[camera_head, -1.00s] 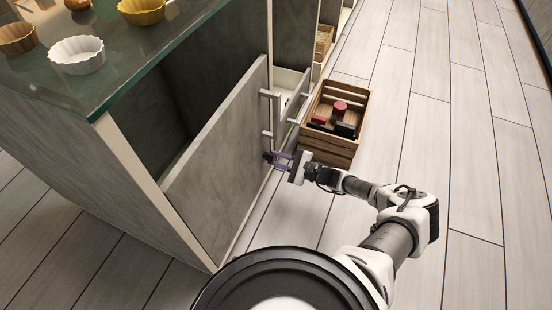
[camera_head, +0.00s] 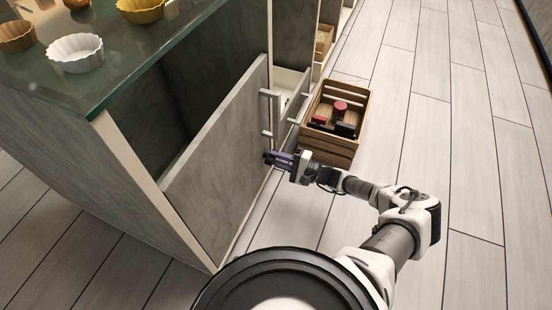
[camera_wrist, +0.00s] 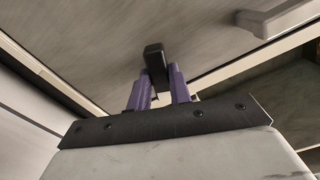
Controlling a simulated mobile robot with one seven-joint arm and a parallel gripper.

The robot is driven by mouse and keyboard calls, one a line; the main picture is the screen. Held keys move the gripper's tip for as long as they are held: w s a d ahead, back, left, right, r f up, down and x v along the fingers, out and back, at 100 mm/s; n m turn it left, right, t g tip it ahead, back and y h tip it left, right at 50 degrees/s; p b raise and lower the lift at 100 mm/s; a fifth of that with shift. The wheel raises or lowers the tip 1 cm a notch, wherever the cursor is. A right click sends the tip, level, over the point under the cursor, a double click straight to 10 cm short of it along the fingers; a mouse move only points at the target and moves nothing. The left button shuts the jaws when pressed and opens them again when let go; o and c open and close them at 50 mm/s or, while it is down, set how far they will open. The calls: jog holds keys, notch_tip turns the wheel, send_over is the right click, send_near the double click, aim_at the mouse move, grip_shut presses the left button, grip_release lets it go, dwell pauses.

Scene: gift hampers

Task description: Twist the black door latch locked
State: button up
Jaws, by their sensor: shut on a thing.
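The black door latch (camera_wrist: 154,62) is on the grey cabinet door (camera_head: 222,160), below the door's bar handle. In the wrist view my gripper (camera_wrist: 160,80) has its two purple fingers on either side of the latch, shut on it. The latch's top end stands out past the fingertips. In the head view my gripper (camera_head: 274,158) is at the door's outer face near its right edge, and the latch shows only as a small dark spot (camera_head: 267,157). The door stands out from the cabinet front, with a dark opening behind it.
A wooden crate (camera_head: 350,152) holding red and black items stands on the floor just beyond my gripper. An open drawer (camera_head: 290,83) is beside the door. A bar handle (camera_head: 265,112) is close above the latch. A glass counter (camera_head: 95,95) carries several tart cups. Floor at right is clear.

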jog(key=shift+n, duration=1.7)
jog(key=o, duration=0.8)
jog(key=shift+d, duration=0.1)
jog(key=p+v, duration=0.1)
jog(key=v, duration=0.5)
jog(key=shift+d+p, duration=0.3)
jog(key=shift+d, duration=0.1)
